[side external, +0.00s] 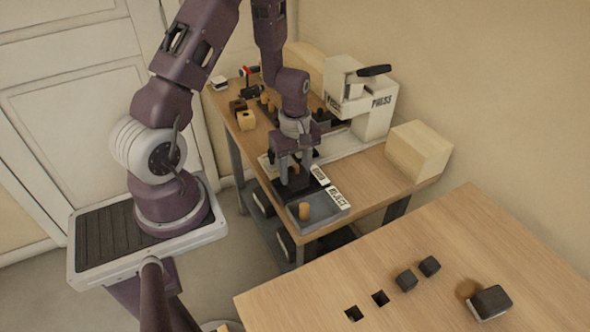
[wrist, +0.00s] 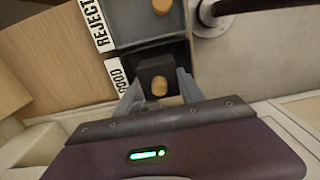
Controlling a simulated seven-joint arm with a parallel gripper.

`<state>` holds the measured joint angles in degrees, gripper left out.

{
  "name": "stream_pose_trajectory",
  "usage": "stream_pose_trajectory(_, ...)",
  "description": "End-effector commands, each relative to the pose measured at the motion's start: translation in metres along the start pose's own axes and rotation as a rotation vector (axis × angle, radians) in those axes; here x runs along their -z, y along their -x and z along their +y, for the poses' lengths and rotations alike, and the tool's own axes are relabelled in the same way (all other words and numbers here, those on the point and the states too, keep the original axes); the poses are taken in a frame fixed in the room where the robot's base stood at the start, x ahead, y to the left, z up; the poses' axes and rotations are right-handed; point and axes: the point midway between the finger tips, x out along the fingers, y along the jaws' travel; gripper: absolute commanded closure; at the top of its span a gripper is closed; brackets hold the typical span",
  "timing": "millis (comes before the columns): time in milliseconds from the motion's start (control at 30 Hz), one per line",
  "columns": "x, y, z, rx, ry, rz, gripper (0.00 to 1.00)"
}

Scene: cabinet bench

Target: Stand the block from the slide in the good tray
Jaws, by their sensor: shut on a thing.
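My gripper (wrist: 160,80) points down over the good tray (side external: 312,184), the dark tray beside the GOOD label (wrist: 116,74). Its fingers are shut on a dark block (wrist: 148,68), which has a rounded tan piece (wrist: 159,87) on its near side. In the side view the fingers (side external: 290,172) partly hide the block and tray. I cannot tell whether the block touches the tray floor. The reject tray (side external: 328,212), grey, lies next to the good tray and holds a tan peg (side external: 304,210).
A white press (side external: 362,105) stands behind the trays, with a pale wooden block (side external: 419,150) at its right. Several small pieces (side external: 246,119) sit at the bench's far left. A separate table (side external: 400,310) in front carries dark cubes (side external: 406,280).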

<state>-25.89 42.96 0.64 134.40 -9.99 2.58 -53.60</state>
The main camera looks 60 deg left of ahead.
Motion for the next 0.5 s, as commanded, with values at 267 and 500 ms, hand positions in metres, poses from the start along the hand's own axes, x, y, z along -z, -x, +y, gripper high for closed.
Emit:
stream_pose_trajectory(267,0.0001,-0.0058,0.0001,0.0,0.001,0.0,0.95)
stream_pose_trajectory(500,0.0,-0.0078,0.0,0.0,0.001,0.0,0.95)
